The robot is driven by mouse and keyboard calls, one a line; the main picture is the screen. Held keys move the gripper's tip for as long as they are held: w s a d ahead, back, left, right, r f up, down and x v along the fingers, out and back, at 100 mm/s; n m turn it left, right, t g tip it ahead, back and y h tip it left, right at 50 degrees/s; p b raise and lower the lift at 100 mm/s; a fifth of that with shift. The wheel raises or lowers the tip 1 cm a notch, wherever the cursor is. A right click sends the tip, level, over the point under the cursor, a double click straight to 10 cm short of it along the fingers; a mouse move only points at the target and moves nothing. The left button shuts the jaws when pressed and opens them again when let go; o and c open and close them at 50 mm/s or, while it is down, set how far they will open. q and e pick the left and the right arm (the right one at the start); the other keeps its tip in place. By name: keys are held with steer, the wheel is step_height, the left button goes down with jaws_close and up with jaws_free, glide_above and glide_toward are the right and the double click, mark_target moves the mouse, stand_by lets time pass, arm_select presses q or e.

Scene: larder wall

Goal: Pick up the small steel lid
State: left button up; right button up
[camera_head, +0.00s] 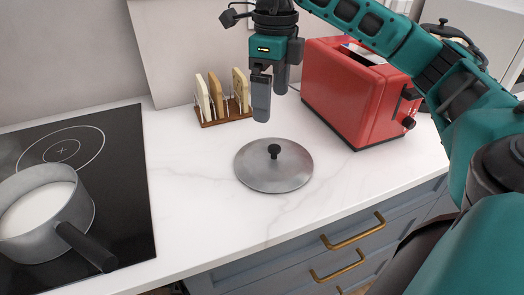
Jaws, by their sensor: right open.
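The small steel lid (262,174) lies flat on the white marble counter, a grey disc with a black knob (274,151) standing up at its middle. My right gripper (271,100) is above and a little behind the lid, pointing down, with clear space between its fingertips and the knob. Its fingers are apart and nothing is between them. My left gripper does not show.
A red toaster (345,95) stands right of the gripper. A wooden toast rack (226,117) with several slices is behind the lid. A pot (80,207) of white liquid sits on the black hob (126,155) at left. Counter around the lid is clear.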

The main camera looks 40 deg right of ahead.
steer(key=b, duration=0.4)
glide_above(275, 147)
steer(key=f, duration=0.6)
steer(key=shift+w+d+f, duration=0.1)
steer(key=shift+w+f, duration=0.15)
steer(key=shift+w, duration=0.1)
steer(key=shift+f, duration=0.45)
steer(key=f, duration=0.1)
steer(key=f+b, duration=0.1)
steer(key=f, duration=0.2)
steer(key=shift+s, duration=0.3)
steer(key=shift+f+b, duration=0.3)
steer(key=shift+f, duration=0.25)
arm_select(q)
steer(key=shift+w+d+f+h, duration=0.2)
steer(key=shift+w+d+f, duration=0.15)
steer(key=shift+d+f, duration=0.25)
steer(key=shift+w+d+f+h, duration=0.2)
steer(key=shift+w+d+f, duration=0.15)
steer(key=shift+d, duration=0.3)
arm_select(e)
steer(key=shift+c, duration=0.5)
